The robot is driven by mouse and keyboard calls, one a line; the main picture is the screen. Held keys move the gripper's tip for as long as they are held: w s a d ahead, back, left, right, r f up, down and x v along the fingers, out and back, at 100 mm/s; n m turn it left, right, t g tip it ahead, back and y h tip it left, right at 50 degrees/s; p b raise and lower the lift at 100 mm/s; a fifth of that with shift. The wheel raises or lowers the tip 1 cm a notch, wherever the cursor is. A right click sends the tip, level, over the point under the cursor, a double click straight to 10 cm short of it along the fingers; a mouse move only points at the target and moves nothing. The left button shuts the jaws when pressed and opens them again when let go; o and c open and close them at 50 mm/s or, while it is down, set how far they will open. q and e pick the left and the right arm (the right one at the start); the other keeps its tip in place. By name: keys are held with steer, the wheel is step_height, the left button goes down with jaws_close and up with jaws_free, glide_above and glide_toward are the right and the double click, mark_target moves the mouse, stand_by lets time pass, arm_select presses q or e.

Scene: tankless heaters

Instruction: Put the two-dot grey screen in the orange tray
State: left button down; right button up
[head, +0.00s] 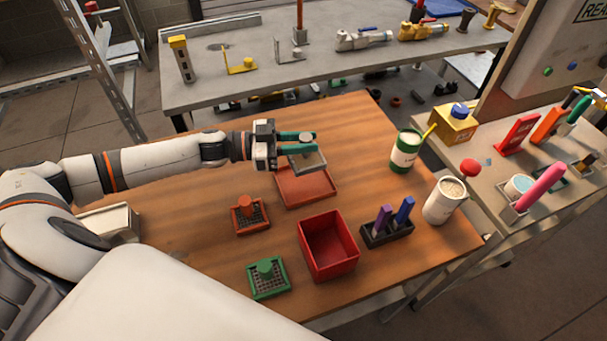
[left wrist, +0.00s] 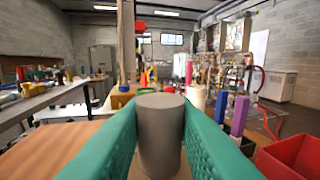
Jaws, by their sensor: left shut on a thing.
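My left gripper (head: 297,143), with green fingers, is shut on the grey screen (head: 311,162) by its knob. The grey cylindrical knob (left wrist: 161,132) is between the two fingers in the left wrist view. The screen hangs over the far part of the shallow orange tray (head: 305,197), seemingly above it and apart. Its dots cannot be made out. The tray's visible floor is bare. My right gripper is not in view.
An orange screen (head: 250,215) and a green screen (head: 268,279) lie on the wooden table (head: 375,270). A deep red bin (head: 328,247), a dark holder (head: 388,236) with purple and blue pieces, and two tubs (head: 406,151) stand right of the tray.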

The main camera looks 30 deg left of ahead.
mark_target(304, 165)
arm_select(q)
step_height(304, 165, down, 7)
steer(key=shift+d+f, duration=0.1)
steer(key=shift+f, duration=0.35)
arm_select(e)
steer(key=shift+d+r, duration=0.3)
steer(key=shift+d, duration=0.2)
arm_select(q)
steer(key=shift+f, duration=0.1)
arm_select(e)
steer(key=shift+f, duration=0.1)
arm_select(q)
steer(key=c, duration=1.2)
jaws_free()
steer(key=shift+f, duration=0.1)
